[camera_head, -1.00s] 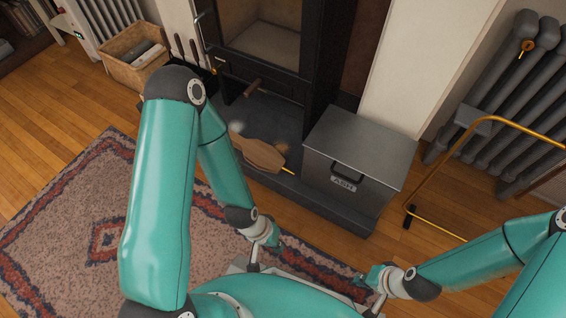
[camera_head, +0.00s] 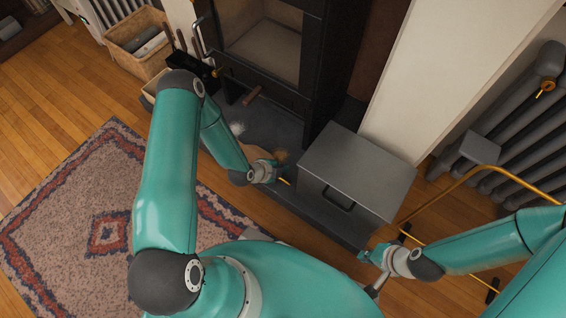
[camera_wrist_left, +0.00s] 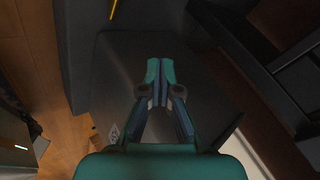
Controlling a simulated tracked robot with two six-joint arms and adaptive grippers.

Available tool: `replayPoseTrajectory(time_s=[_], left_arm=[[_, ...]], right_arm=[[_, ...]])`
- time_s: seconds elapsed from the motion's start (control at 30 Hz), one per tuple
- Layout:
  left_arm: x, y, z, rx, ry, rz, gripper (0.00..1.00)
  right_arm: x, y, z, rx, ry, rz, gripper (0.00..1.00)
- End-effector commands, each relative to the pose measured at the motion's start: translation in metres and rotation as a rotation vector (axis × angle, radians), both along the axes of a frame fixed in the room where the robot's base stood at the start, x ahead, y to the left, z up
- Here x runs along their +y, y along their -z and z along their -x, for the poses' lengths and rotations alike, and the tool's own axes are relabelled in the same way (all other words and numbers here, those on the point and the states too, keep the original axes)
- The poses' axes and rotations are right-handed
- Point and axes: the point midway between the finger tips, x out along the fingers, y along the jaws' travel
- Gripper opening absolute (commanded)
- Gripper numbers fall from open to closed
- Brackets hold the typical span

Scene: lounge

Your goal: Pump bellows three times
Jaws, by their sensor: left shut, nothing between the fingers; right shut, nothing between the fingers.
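The tan wooden bellows (camera_head: 281,156) lies on the dark hearth in front of the stove. Most of it is hidden behind my left wrist and gripper. Its thin brass nozzle (camera_head: 286,181) shows to the right of the gripper, and a yellow rod, probably that nozzle, shows at the top of the left wrist view (camera_wrist_left: 112,9). My left gripper (camera_head: 274,169) is shut and empty, over or beside the bellows; I cannot tell whether it touches. In the left wrist view its closed fingers (camera_wrist_left: 160,72) point across the ash box. My right gripper (camera_head: 373,257) is shut and empty near the ash box's front.
The grey ash box (camera_head: 365,165) stands on the hearth to the right of the bellows. The black stove (camera_head: 265,95) is behind. A brass rail (camera_head: 440,195) and a radiator (camera_head: 510,150) are at the right.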

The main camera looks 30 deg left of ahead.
Motion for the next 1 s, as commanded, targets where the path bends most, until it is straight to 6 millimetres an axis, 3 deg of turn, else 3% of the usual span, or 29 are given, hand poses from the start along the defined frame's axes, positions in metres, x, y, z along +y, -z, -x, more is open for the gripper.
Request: replayPoseTrajectory(time_s=[0.57,1.0], left_arm=[[0.008,0.005,-0.003,-0.039,0.040,-0.046,0.00],[0.017,0.053,-0.004,-0.039,0.038,-0.045,0.00]], right_arm=[[0.000,0.002,0.001,0.001,0.000,0.000,0.00],[0.000,0.040,0.001,0.001,0.000,0.000,0.00]])
